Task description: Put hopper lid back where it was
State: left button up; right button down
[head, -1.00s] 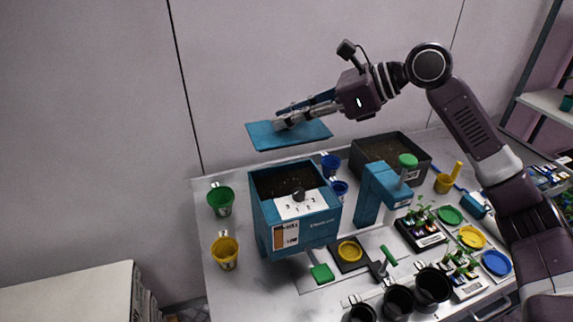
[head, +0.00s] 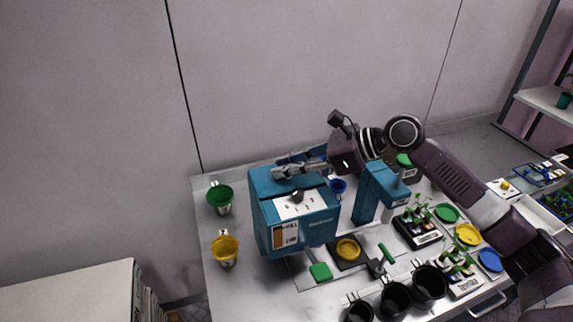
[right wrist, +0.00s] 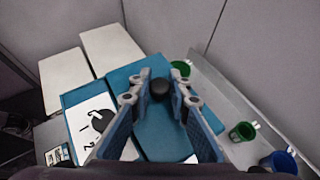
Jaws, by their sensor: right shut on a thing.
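The blue hopper lid (head: 266,184) lies over the top of the blue hopper box (head: 325,228), and the soil inside is hidden. In the right wrist view the lid (right wrist: 160,132) is a flat blue plate with a black knob (right wrist: 159,89). My right gripper (head: 278,173) is at the lid and shut on its knob, with the fingers on both sides of it. Whether the lid sits fully flush cannot be told. My left gripper is not in view.
A green cup (head: 220,198) and a yellow cup (head: 225,251) stand left of the hopper. A blue dispenser (head: 368,196), seedling trays and black pots (head: 396,299) crowd the right and front. The wall stands close behind the table.

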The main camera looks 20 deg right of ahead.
jog(key=c, duration=1.8)
grip_release()
jog(key=shift+f, duration=0.1)
jog(key=shift+d, duration=0.15)
jog(key=b+v, duration=0.3)
jog(key=v, duration=0.9)
